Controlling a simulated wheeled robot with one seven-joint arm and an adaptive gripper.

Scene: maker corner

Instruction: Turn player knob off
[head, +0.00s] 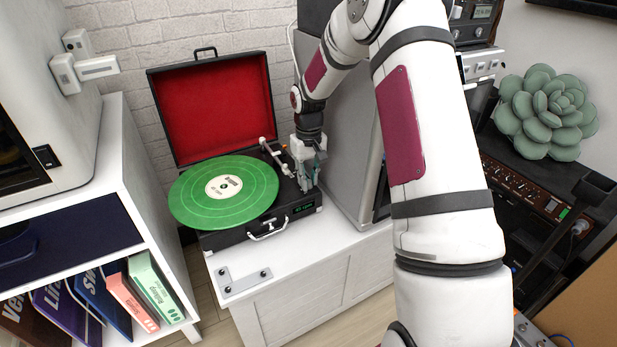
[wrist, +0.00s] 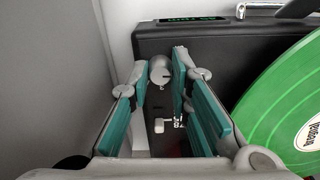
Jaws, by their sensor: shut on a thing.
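The record player (head: 225,238) is a black suitcase type with its red-lined lid (head: 213,108) open. A green record (head: 223,190) lies on it. My gripper (head: 308,187) points down at the player's right side. In the wrist view, my gripper's teal-padded fingers (wrist: 161,82) stand on either side of a small round grey knob (wrist: 160,70) with a dark mark and are shut on it. In the head view the gripper hides the knob.
The player stands on a white cabinet (head: 290,262). The tonearm (head: 272,155) is just left of my gripper. A grey panel (head: 350,130) rises close on the right.

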